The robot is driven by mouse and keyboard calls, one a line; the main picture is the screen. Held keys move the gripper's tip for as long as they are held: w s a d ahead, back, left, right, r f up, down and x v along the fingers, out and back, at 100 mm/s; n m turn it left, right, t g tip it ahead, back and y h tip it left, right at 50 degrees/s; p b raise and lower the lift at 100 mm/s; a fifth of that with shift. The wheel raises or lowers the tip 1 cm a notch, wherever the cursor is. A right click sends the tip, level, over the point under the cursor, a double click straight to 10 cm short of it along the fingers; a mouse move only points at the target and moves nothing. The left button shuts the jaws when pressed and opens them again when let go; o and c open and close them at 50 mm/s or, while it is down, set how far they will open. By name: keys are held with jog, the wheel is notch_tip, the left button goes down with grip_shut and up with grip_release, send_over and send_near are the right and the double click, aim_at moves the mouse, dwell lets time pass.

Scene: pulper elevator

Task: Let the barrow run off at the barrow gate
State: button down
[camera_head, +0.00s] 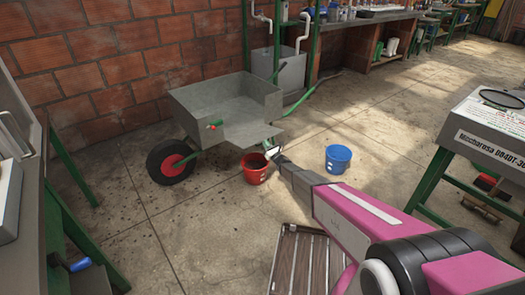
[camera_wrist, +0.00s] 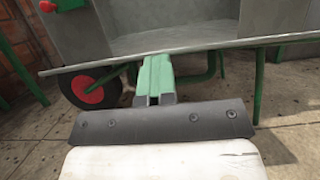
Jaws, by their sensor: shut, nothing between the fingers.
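The grey metal barrow (camera_head: 205,100) stands by the brick wall, on a black wheel with a red hub (camera_head: 172,163). A flat grey plate (camera_head: 245,134) juts out from its near side, above a red bucket (camera_head: 256,170) on the floor. A green lever with a red knob (camera_head: 215,124) is on the barrow's side; a red knob (camera_wrist: 48,6) also shows in the wrist view. My gripper (camera_head: 272,152) is shut and empty, just right of the plate and bucket. In the wrist view its fingers (camera_wrist: 156,65) point at the barrow's edge (camera_wrist: 225,45); contact is unclear.
A blue bucket (camera_head: 338,158) stands right of the red one. A slatted wooden piece (camera_head: 290,262) lies on the floor under my arm. A green-legged table with a grey lettered box (camera_head: 490,130) is at right, a workbench (camera_head: 22,235) at left. The floor beyond is mostly clear.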

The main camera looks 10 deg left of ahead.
jog(key=r+g+h, duration=0.1)
jog(key=r, duration=0.1)
jog(key=w+a+r+g+h, duration=0.1)
jog(key=r, duration=0.2)
jog(key=w+a+r+g+h, duration=0.1)
jog(key=r, duration=0.1)
jog(key=shift+a+r, duration=0.25)
jog(key=shift+r, duration=0.1)
jog(key=w+a+r, duration=1.1)
jog(key=a, duration=0.2)
jog(key=shift+w, duration=0.15)
